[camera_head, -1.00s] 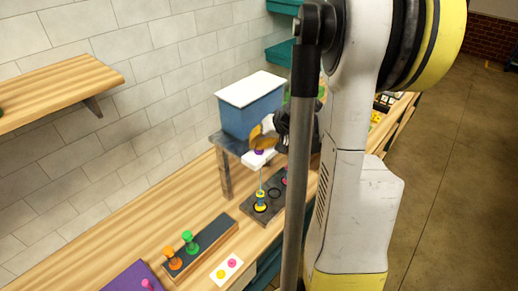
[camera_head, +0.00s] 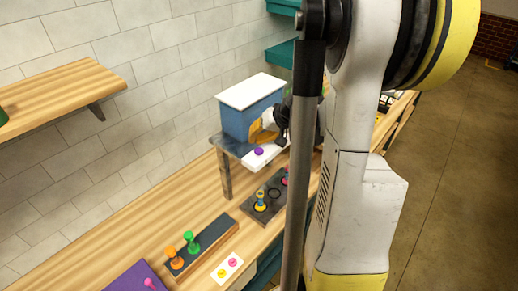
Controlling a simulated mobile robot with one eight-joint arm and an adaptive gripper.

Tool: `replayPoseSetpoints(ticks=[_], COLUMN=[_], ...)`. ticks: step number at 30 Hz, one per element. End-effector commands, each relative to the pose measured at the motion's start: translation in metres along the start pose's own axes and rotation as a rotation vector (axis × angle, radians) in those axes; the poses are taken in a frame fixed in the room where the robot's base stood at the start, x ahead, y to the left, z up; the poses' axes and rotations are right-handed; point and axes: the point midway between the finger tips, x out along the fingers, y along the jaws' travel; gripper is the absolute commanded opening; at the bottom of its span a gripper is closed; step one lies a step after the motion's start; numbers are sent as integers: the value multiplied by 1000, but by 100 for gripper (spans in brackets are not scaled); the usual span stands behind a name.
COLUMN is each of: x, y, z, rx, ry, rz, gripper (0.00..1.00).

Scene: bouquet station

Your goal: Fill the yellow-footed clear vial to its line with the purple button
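The vial with the yellow foot (camera_head: 261,207) stands upright in a dark rack (camera_head: 249,208) on the bench, below the front of the blue dispenser (camera_head: 252,112). Blue shows in the vial, but its line is too small to read. The purple button (camera_head: 259,151) sits on the white panel (camera_head: 271,153) at the dispenser's front and is uncovered. My gripper (camera_head: 262,131) is above and behind the button, apart from it, close to the dispenser's side. My arm hides part of it, and its opening is not clear.
A pink-topped vial (camera_head: 284,181) stands at the rack's far end, partly behind my arm. Orange (camera_head: 173,257) and green (camera_head: 190,242) pieces stand in a nearer dark tray (camera_head: 205,244). A white card (camera_head: 227,270) lies beside it. The bench between tray and wall is clear.

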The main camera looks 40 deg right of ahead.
Motion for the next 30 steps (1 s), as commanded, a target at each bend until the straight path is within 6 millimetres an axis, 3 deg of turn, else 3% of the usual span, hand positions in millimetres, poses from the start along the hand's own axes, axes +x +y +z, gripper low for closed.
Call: replayPoseSetpoints(ticks=[10,30], x=[-29,-29], y=[-16,-16], z=[-16,-16], rx=[0,0], ry=[0,0], rz=[0,0], gripper=[0,0])
